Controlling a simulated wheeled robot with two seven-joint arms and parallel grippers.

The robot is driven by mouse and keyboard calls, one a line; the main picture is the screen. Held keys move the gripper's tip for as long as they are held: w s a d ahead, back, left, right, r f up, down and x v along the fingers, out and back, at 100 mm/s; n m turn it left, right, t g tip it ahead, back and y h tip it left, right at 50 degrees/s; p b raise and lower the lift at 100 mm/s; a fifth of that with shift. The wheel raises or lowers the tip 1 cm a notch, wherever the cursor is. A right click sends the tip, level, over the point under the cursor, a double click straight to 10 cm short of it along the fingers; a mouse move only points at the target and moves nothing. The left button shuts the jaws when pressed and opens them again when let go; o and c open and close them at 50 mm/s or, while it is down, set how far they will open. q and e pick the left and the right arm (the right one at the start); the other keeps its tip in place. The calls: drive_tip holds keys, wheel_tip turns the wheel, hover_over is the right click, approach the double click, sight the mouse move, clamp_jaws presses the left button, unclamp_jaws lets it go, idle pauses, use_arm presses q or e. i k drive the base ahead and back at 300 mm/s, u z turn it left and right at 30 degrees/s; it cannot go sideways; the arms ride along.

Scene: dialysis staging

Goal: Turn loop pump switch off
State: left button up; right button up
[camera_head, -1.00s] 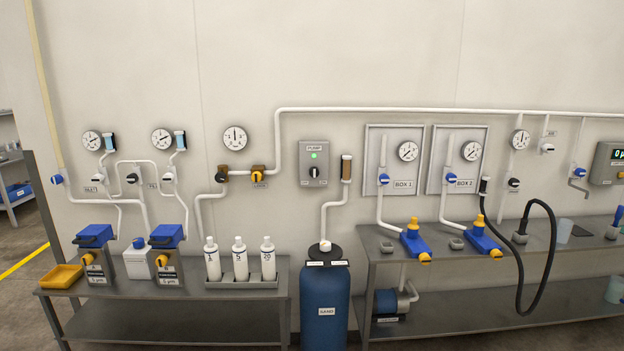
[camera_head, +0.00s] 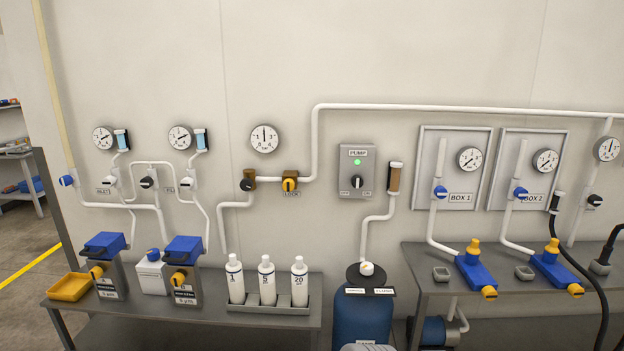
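The pump switch box (camera_head: 356,171) is a grey panel on the wall, right of centre, labelled PUMP. Its green lamp (camera_head: 357,161) is lit. Below the lamp is a black rotary knob (camera_head: 357,182) with small labels on either side, too small to read for sure. The knob's pointer looks tilted, but its exact setting is hard to tell. Neither of my grippers can be made out; a small pale shape at the bottom edge, in front of the blue tank, is unclear.
A blue tank (camera_head: 362,318) stands below the switch box between the left bench (camera_head: 215,312) and right bench (camera_head: 421,262). White bottles (camera_head: 267,281) stand on the left bench. A white pipe (camera_head: 376,233) and a yellow loop valve (camera_head: 289,184) are near the box.

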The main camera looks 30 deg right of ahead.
sight(357, 181)
drive_tip(key=z, duration=0.3)
drive_tip(key=i, duration=0.9)
drive_tip(key=z, duration=0.6)
